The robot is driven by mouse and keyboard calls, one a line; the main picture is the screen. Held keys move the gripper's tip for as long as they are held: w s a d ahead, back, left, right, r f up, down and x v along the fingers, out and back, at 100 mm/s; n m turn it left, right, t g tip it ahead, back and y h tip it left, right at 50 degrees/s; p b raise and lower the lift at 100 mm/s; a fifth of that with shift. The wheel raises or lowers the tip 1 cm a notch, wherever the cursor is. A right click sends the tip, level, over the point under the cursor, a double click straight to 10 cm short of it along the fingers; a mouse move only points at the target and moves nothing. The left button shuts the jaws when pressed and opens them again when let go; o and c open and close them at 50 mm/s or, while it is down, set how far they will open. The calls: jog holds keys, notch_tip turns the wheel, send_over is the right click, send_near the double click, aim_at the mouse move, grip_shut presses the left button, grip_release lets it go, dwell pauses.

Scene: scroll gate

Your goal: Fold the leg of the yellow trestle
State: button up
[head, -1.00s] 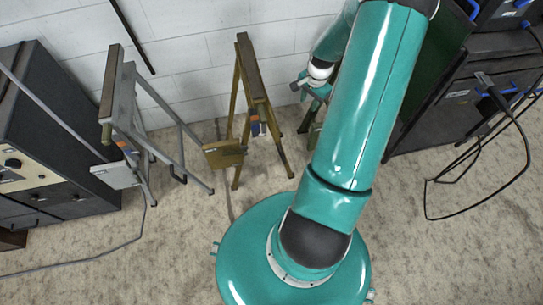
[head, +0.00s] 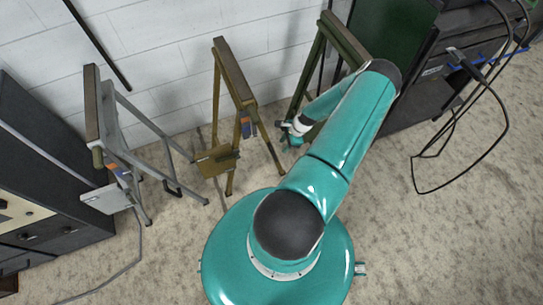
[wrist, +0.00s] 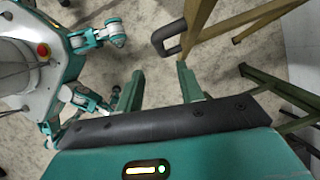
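The yellow trestle (head: 235,75) stands upright by the wall in the middle of the head view, its legs spread. A small flat yellow plate (head: 217,161) sits low on its left side, and a blue-and-orange patch shows on the frame. My gripper (head: 288,134) is just right of its front right leg (head: 270,148), low and apart from it as far as I can tell. In the wrist view my gripper (wrist: 159,82) is open, with nothing between the fingers. Yellow bars (wrist: 245,20) and a black loop handle (wrist: 170,38) lie beyond the fingers.
A grey trestle (head: 92,105) stands left, and a green trestle (head: 343,38) stands close on the right, behind my arm. Dark cabinets flank both sides. Black cables (head: 413,170) hang at right. Carpet in front of the yellow trestle is clear up to my base.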

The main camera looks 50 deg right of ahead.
aim_at(275, 156)
jog(key=x, duration=1.1)
jog(key=shift+f, duration=0.25)
grip_shut()
